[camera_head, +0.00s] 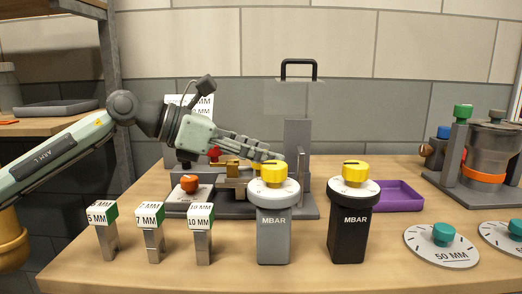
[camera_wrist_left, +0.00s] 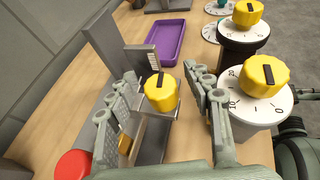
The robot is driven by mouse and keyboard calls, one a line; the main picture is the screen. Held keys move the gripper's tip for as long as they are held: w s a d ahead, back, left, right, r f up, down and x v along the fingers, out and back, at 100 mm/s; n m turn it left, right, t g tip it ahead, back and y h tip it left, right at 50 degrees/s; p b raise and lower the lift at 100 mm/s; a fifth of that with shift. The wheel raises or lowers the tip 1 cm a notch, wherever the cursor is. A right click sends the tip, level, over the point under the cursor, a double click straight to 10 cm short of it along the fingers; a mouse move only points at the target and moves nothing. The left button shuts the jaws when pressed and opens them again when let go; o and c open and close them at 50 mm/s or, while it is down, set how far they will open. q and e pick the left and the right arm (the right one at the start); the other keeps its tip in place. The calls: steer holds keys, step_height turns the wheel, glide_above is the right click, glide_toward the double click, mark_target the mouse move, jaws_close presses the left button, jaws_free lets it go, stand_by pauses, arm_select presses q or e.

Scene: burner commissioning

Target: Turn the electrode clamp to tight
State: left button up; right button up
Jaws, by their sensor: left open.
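A burner fixture (camera_head: 290,211) stands at the middle of the table with an upright grey plate. In the left wrist view, a yellow knob (camera_wrist_left: 161,92) with a dark pointer bar sits on this fixture beside a small marked scale. It appears to be the clamp knob, but no label is readable. My left gripper (camera_head: 268,156) reaches over the fixture from the left. In the wrist view, the open gripper (camera_wrist_left: 165,82) has one finger on each side of the yellow knob; I cannot tell whether they touch it. The head view mostly hides this knob.
A grey MBAR post (camera_head: 273,235) and a black MBAR post (camera_head: 348,235) with yellow dials stand in front. Labelled gauge blocks (camera_head: 150,216) stand front left. A purple tray (camera_head: 400,195) lies right of the fixture. An orange knob (camera_head: 190,182) sits at the fixture's left.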

arm_select(q)
jaws_close()
steer(key=shift+m+g+h, duration=0.3)
steer(key=shift+m+g, duration=0.5)
steer(key=shift+g, duration=0.1)
jaws_free()
steer(key=v, duration=1.2)
steer(key=shift+r, duration=0.1)
